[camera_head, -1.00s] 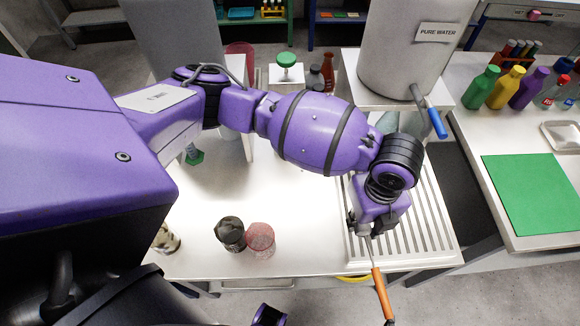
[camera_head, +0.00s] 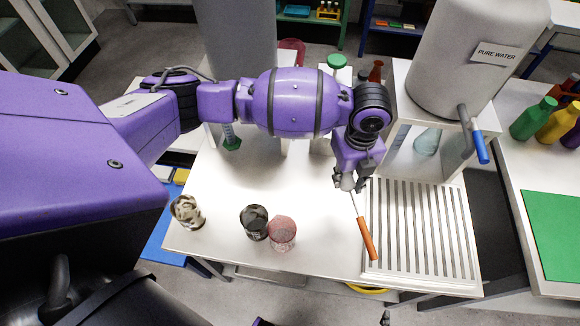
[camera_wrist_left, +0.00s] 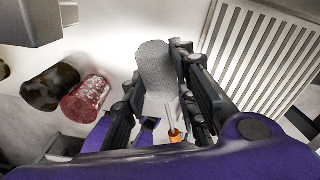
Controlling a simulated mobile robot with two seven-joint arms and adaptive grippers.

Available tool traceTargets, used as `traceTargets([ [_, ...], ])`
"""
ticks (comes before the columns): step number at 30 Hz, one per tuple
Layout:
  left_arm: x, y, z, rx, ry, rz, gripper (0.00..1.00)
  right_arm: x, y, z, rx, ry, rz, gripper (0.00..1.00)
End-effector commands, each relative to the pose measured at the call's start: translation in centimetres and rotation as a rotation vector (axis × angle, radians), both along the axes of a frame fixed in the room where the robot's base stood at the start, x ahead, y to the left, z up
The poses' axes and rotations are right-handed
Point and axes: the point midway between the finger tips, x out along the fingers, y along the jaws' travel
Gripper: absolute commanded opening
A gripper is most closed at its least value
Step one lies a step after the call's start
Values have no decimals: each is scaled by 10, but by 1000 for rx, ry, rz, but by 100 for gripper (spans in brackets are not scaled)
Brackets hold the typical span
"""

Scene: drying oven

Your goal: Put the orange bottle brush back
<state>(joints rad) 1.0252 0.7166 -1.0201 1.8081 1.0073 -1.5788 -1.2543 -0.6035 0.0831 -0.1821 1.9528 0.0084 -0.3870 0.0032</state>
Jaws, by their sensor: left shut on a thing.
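The orange bottle brush has an orange handle (camera_head: 366,239) and a thin metal rod. My left gripper (camera_head: 348,183) is shut on it, and the handle slants down toward the front, near the left edge of the slatted drain rack (camera_head: 370,262). In the left wrist view a grey textured cylinder (camera_wrist_left: 155,65), seemingly the brush head, shows between the fingers, with the rod and orange handle (camera_wrist_left: 174,136) below it. The fingers hide the exact grip. A small dark tip at the bottom edge (camera_head: 385,318) may be my right gripper; its jaws cannot be made out.
A red cup (camera_head: 281,233), a black cup (camera_head: 253,222) and a brown-cream cup (camera_head: 187,211) stand on the white table left of the brush. A pure water tank (camera_head: 462,65) with a blue-handled tap stands behind the rack. A green mat (camera_head: 555,235) lies at right.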

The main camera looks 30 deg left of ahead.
Motion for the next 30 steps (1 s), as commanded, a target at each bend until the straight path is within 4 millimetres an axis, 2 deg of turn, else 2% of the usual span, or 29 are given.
traceTargets([
  [1,14,0,-6,1,-1,3,0,-1,0,-2,1,2,-2,40],
  [6,38,2,-40,-1,2,0,0,-1,-2,-4,-3,0,-6,40],
  [9,48,3,-50,-1,-1,-1,0,3,-3,-3,-5,-9,-6,40],
  [16,59,3,-62,-1,-3,-1,0,9,-6,-2,-10,-20,-4,40],
  [22,59,4,-90,0,-1,-1,0,5,-8,-6,-15,-11,0,40],
  [30,59,4,-91,-1,-5,-2,0,2,-9,-7,-18,-7,3,40],
])
